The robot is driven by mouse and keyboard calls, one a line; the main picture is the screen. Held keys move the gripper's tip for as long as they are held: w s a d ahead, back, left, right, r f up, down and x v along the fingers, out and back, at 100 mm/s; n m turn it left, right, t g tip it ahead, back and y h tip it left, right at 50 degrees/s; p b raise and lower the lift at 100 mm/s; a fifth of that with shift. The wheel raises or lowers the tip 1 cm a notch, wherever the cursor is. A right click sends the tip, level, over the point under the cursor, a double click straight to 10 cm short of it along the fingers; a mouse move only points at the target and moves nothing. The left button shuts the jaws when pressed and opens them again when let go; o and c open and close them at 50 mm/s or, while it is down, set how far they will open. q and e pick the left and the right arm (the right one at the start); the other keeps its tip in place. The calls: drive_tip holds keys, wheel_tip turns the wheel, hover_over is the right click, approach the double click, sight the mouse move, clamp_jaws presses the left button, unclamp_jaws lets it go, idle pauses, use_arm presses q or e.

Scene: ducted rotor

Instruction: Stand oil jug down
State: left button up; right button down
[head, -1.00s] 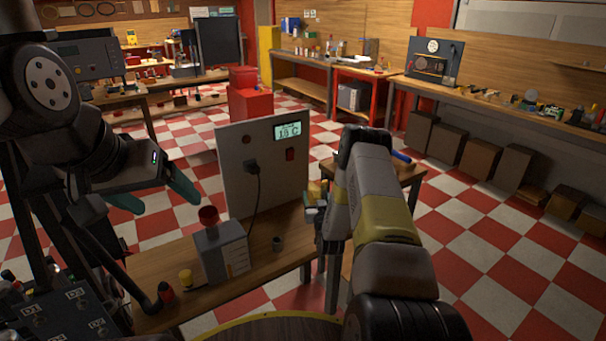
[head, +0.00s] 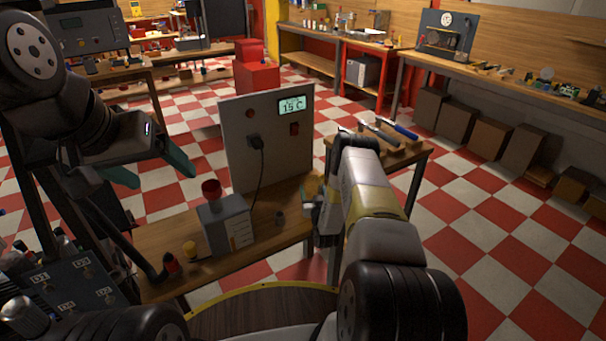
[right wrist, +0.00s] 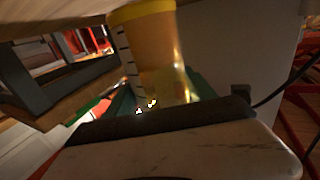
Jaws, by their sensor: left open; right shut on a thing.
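The oil jug (right wrist: 150,55) is a yellow, see-through container with dark graduation marks, seen close up in the right wrist view. My right gripper (right wrist: 155,100) is shut on it, with a green finger on each side. In the head view only a small yellowish part of the jug (head: 312,188) shows beside my right gripper (head: 322,212), at the right end of the low wooden bench (head: 190,275). My arm hides most of it, and I cannot tell whether it touches the bench. My left gripper (head: 163,178) is open and empty above the bench's left part.
A grey panel (head: 235,130) with a display reading about 15 C and a plugged cable stands behind the bench. A side table (head: 415,155) holds blue-handled tools.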

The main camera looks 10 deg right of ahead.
drive_tip(key=shift+f, duration=0.7)
idle(0.4)
drive_tip(key=shift+c, duration=1.2)
unclamp_jaws()
drive_tip(key=shift+s, duration=0.1)
